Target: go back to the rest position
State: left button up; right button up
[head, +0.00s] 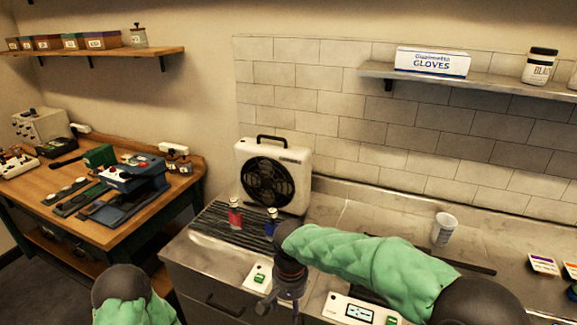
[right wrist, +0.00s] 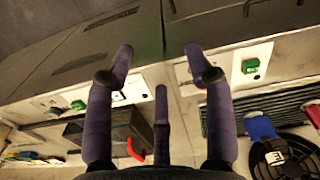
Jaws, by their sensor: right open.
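My right gripper (head: 286,296) points down over the front edge of the metal counter (head: 325,212), its arm in a green sleeve reaching in from the right. In the right wrist view its purple fingers (right wrist: 160,62) are spread with nothing between them; they are open and empty. Drawer fronts (right wrist: 85,60) and the counter edge show beyond the fingertips. Of my left arm only a green-sleeved part shows at the bottom left of the head view; its gripper is out of view.
A red bottle (head: 235,214) and a blue bottle (head: 271,221) stand on a dark ribbed mat before a white fan (head: 274,173). Panels with green switches (head: 259,276) flank the gripper. A white cup (head: 445,229) stands behind my right arm. A wooden bench (head: 190,186) stands left.

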jog(key=s+d+f+g+y, duration=0.1)
jog(key=d+f, duration=0.1)
jog(key=f, duration=0.8)
jog(key=s+d+f+y, duration=0.1)
jog(key=s+f+y, duration=0.1)
jog(key=f, duration=0.8)
pick_arm(q)
jog(key=shift+w+f, duration=0.1)
jog(key=shift+w, duration=0.2)
pick_arm(e)
jog(key=s+d+f, duration=0.3)
jog(key=s+f, duration=0.3)
jog(key=s, duration=0.1)
jog(key=s+d+f+m+t, duration=0.1)
jog(key=s+d+f, duration=0.2)
jog(key=s+f, duration=0.3)
jog(key=shift+s+d+f+y, duration=0.4)
jog(key=shift+f, duration=0.4)
